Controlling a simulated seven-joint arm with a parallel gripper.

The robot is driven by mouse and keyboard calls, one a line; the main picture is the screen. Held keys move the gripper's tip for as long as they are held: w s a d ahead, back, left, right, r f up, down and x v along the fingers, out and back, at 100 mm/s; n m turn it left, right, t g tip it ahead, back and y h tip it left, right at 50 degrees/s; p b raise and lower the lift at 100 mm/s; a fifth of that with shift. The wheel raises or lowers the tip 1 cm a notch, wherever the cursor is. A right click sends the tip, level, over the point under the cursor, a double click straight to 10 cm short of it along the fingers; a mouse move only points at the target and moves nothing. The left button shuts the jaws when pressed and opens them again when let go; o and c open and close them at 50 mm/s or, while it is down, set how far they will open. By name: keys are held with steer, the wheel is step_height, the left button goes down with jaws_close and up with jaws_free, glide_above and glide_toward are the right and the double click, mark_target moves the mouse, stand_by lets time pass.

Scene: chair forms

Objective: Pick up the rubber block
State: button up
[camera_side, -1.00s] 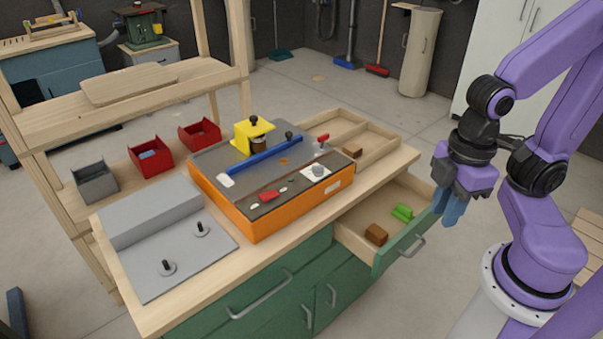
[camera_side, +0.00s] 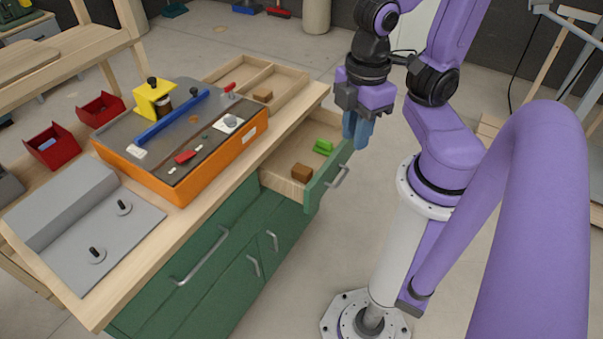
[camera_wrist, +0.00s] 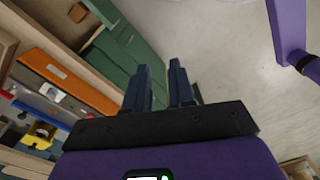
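A brown block (camera_side: 302,172) lies in the open drawer near its front end, with a green piece (camera_side: 323,147) behind it. Another brown block (camera_side: 262,95) lies in the divided wooden tray on the bench. The frames do not show which one is rubber. My gripper (camera_side: 356,130) hangs above the drawer front's far end, apart from the blocks. In the wrist view its two dark blue fingers (camera_wrist: 160,68) are spread with nothing between them. A brown block (camera_wrist: 78,12) also shows at the upper left there.
The open drawer's green front (camera_side: 328,180) stands out from the bench below the gripper. An orange-sided box (camera_side: 215,165) with a yellow clamp (camera_side: 153,98) sits on the bench. Red bins (camera_side: 51,146) and a grey fixture (camera_side: 75,215) are at left. The floor beyond the drawer is clear.

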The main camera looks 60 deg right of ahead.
steer(key=o, duration=0.9)
